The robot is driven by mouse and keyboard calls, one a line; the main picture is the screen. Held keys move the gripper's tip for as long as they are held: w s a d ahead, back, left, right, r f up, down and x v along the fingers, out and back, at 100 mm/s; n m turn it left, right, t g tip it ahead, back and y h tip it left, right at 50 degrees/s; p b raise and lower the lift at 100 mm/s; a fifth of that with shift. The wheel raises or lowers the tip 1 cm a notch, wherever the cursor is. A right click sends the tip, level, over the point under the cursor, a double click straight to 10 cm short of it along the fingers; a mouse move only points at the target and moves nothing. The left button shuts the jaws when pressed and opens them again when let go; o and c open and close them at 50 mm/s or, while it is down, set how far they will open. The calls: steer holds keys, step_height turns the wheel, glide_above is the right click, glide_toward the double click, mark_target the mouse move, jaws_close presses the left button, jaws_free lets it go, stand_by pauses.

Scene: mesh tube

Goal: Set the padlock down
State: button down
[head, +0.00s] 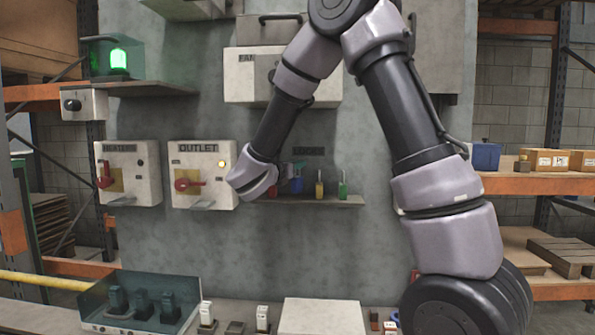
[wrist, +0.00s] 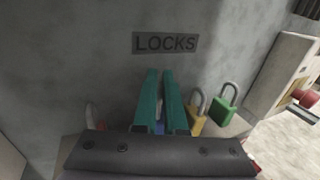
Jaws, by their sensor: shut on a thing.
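My gripper (wrist: 160,76) points at the wall under the LOCKS sign, with its two teal fingers close together. A blue padlock (wrist: 159,128) shows as a small patch between the fingers, and my gripper is shut on it. In the head view the blue padlock (head: 297,185) is at the lock shelf (head: 325,200), between a red padlock (head: 272,191) and a yellow padlock (head: 319,189). My wrist partly covers this area. I cannot tell whether the blue padlock touches the shelf. Most of it is hidden in the wrist view.
A green padlock (head: 342,189) stands right of the yellow one. Left of my wrist is the OUTLET switch box (head: 200,165) with a red handle and a lit lamp. A white box (head: 280,75) is on the wall above. A bench with a teal tray (head: 140,305) is below.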

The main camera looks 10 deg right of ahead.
steer(key=shift+w+f, duration=0.15)
steer(key=shift+f, duration=0.65)
steer(key=shift+f, duration=0.1)
steer(key=c, duration=1)
jaws_free()
